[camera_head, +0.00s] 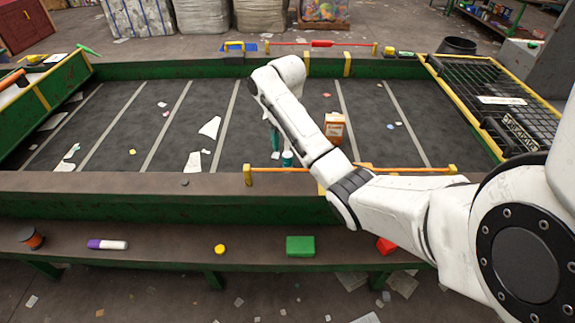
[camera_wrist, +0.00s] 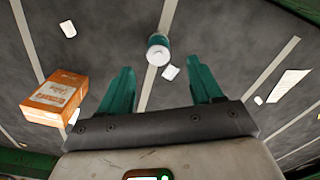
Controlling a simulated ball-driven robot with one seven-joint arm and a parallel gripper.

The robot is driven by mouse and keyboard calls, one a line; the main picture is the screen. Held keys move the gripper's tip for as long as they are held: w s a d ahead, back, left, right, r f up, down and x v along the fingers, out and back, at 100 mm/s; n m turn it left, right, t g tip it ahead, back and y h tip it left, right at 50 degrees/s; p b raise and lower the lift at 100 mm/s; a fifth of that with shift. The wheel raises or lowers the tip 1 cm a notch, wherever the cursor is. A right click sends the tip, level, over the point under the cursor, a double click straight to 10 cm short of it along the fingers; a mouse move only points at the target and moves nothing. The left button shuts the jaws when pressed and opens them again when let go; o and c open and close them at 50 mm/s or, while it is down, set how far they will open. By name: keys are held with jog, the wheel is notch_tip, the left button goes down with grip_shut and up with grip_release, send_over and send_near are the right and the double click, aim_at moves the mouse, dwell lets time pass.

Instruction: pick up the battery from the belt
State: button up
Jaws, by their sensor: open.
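The battery (camera_wrist: 158,52) is a short teal cylinder with a white end. In the head view my gripper (camera_head: 275,140) is above the belt, close to the battery, and mostly hidden behind my forearm.
An orange box (camera_head: 335,127) stands right of the battery in the head view. White scraps (camera_head: 210,127) lie scattered on the belt. An orange bar (camera_head: 350,169) runs along the near edge.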

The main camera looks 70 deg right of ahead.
aim_at(288, 155)
jog(key=f, duration=0.7)
jog(key=shift+s+f+p, duration=0.15)
jog(key=shift+s+p, duration=0.05)
jog(key=shift+p, duration=0.15)
jog(key=shift+c, duration=0.5)
grip_shut()
